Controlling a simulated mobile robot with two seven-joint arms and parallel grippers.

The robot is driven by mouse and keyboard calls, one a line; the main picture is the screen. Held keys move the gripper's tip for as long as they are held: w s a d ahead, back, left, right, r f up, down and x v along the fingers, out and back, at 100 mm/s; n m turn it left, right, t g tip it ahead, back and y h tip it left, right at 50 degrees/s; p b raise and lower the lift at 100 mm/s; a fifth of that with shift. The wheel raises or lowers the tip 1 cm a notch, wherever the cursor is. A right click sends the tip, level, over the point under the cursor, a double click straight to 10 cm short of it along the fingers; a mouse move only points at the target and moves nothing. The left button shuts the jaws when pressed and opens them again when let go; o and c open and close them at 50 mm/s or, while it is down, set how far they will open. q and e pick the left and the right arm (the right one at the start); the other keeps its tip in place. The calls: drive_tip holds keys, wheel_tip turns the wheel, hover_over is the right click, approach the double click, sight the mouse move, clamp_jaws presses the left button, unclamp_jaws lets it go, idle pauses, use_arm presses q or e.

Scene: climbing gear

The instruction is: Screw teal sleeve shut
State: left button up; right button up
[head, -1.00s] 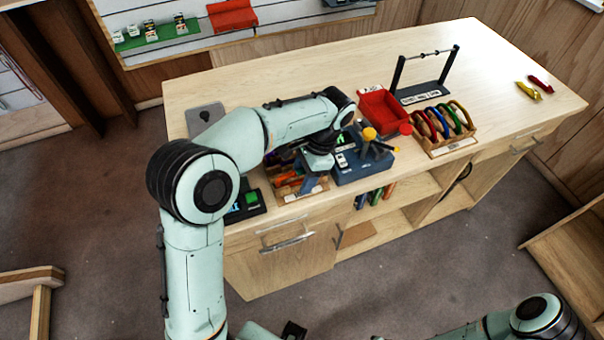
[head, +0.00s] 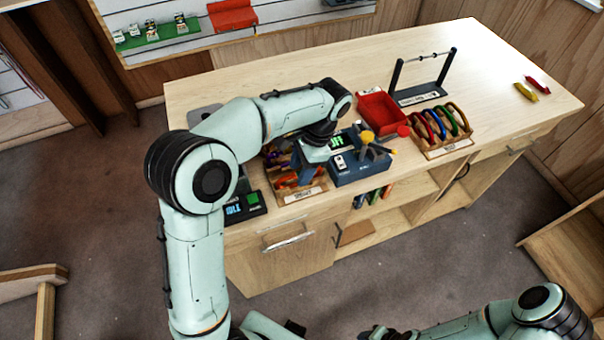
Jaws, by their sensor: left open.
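My left arm reaches over the bench from the left. Its gripper (head: 305,176) points down, open, over the wooden tray (head: 304,196) at the bench's front edge. Several orange, red and purple pieces of gear (head: 286,181) lie in this tray. I cannot pick out a teal sleeve; the pieces are small and my left wrist covers part of the tray. To the right of the tray is a blue box (head: 362,172) with a green display and a grey and yellow clamp-like fixture (head: 372,146). My right arm lies along the bottom edge, its gripper out of sight.
A red bin (head: 383,110), a wooden rack of coloured carabiners (head: 440,130) and a black stand with a bar (head: 424,90) stand farther right. A small black device (head: 245,207) sits left of the tray. The bench's back middle is clear. Yellow (head: 526,92) and red pieces lie far right.

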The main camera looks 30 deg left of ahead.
use_arm(q)
drive_tip(key=shift+s+d, duration=0.5)
drive_tip(key=shift+d, duration=0.05)
use_arm(e)
drive_tip(key=shift+s+f, duration=0.15)
drive_tip(key=shift+f, duration=0.05)
idle(0.4)
